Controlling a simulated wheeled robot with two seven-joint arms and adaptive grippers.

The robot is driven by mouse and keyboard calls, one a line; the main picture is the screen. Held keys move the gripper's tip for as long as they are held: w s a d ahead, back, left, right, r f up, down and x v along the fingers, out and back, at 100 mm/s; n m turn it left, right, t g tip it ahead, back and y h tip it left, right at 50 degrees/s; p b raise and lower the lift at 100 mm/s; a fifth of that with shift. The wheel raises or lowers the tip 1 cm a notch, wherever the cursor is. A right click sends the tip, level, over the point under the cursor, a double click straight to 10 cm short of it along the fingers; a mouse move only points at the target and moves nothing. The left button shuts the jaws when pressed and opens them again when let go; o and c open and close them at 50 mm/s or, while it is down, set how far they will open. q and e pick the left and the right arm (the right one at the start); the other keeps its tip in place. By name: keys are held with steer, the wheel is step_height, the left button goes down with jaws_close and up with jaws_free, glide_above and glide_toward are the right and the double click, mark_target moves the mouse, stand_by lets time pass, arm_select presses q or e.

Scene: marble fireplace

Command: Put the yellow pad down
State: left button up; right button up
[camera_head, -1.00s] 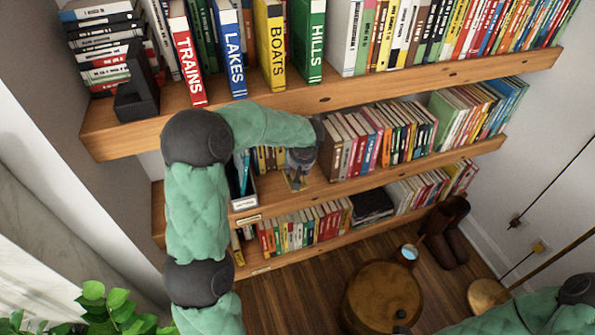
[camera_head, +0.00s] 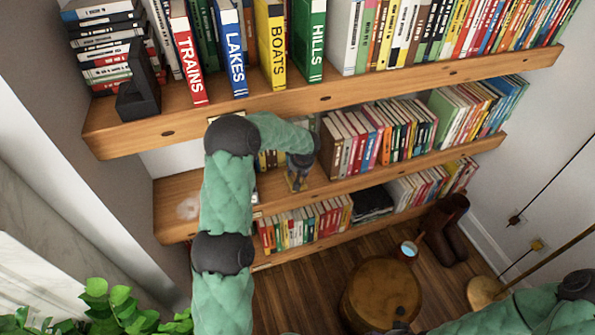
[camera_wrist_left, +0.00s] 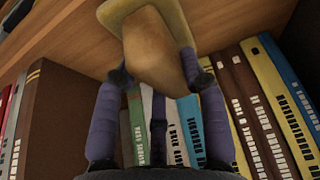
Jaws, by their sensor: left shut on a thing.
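My left gripper (camera_head: 298,181) reaches into the middle shelf, in the gap left of a row of upright books. It is shut on the yellow pad (camera_wrist_left: 158,45), a tan-yellow block with a paler upper edge, held between both fingers in the wrist view. In the head view only a small yellow bit of the pad (camera_head: 293,185) shows at the fingertips, close over the shelf board (camera_head: 312,186). I cannot tell whether the pad touches the board. My right arm (camera_head: 530,312) shows at the bottom right; its gripper is not clearly visible.
Books (camera_head: 375,140) stand right of the gripper on the middle shelf; several more stand behind it in the wrist view (camera_wrist_left: 190,125). The upper shelf (camera_head: 300,98) overhangs the arm. A round wooden table (camera_head: 375,295) stands below. The middle shelf's left end (camera_head: 175,215) looks mostly bare.

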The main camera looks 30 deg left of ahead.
arm_select(q)
steer(key=shift+f, duration=0.1)
steer(key=o, duration=1.2)
steer(key=shift+c, duration=0.2)
